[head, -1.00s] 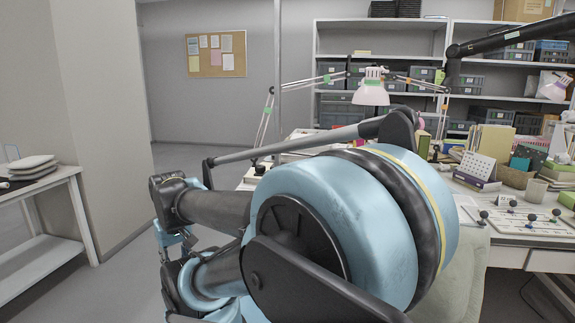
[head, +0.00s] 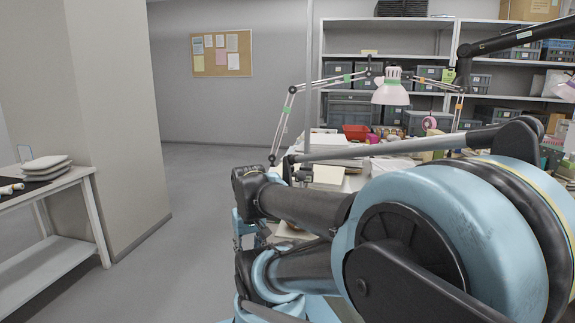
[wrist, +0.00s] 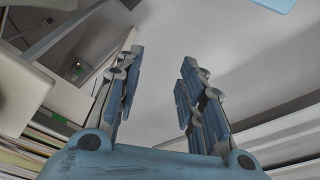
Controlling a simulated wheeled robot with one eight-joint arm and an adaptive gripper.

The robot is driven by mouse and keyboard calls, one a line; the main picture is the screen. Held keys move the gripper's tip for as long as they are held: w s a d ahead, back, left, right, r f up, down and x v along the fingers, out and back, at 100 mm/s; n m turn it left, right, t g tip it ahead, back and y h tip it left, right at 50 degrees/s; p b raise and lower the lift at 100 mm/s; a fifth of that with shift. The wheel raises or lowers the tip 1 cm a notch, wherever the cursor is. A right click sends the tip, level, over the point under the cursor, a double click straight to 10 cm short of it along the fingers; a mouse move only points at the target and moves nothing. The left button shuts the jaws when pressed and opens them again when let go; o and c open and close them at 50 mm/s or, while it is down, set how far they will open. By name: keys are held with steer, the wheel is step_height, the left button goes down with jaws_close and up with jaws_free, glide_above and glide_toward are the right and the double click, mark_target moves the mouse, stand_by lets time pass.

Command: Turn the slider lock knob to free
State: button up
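I cannot make out the slider lock or its knob in either view. My gripper (wrist: 162,58) is open in the wrist view, its two blue fingers well apart with nothing between them. In the head view my gripper is small and partly hidden at the end of my arm, left of the cluttered worktable (head: 330,175). My arm's large blue joint covers most of that worktable.
A white side table (head: 75,178) with stacked pads (head: 45,167) stands at the left beside a pillar (head: 115,120). Desk lamps, including one with a white shade (head: 391,88), rise over the worktable. Shelves (head: 430,40) with grey bins stand behind. The floor (head: 190,220) at left centre is clear.

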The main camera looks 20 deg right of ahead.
steer(key=w+d+r+m+t, duration=0.1)
steer(key=w+d+r+t, duration=0.25)
steer(key=w+r, duration=1.2)
steer(key=s+d+r+m+g, duration=0.1)
steer(key=d+r+m+g, duration=0.1)
steer(key=d+r, duration=0.45)
steer(key=s+d+r+m+g, duration=0.1)
steer(key=d+r+g, duration=0.15)
steer(key=r, duration=0.65)
steer(key=s+d+r+m+g, duration=0.1)
steer(key=d+r+m, duration=0.1)
steer(key=d+r, duration=0.5)
steer(key=f, duration=0.5)
steer(key=a+f, duration=0.1)
steer(key=f, duration=1)
steer(key=shift+a+f, duration=0.2)
steer(key=shift+a, duration=0.05)
steer(key=shift+c, duration=0.4)
steer(key=c, duration=0.7)
